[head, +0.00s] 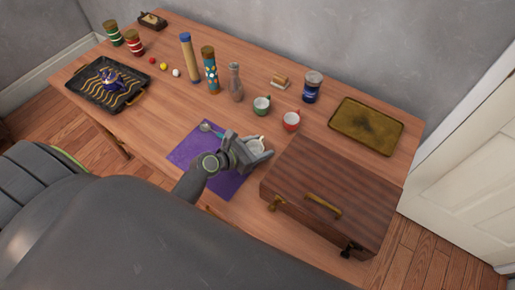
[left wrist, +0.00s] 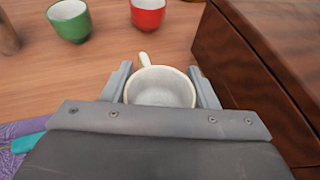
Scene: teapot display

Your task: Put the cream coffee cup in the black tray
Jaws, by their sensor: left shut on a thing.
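The cream coffee cup (left wrist: 160,88) sits between the two fingers of my left gripper (left wrist: 165,85) in the left wrist view, its handle pointing away. In the head view my left gripper (head: 252,152) is shut on the cup (head: 256,144), near the right edge of the purple mat (head: 228,185). I cannot tell whether the cup touches the table. The black tray (head: 98,100) lies at the far left of the table, with wavy gold lines and a small dark purple and gold object (head: 110,82) on it. My right gripper is not in view.
A wooden case (head: 335,190) stands close to the right of the gripper. Green (head: 261,105) and red (head: 291,121) cups stand behind it. A spoon (head: 208,128) lies on the mat. Small balls (head: 164,67) and tall cylinders (head: 190,58) stand between mat and back edge. A brass-coloured tray (head: 366,126) lies at right.

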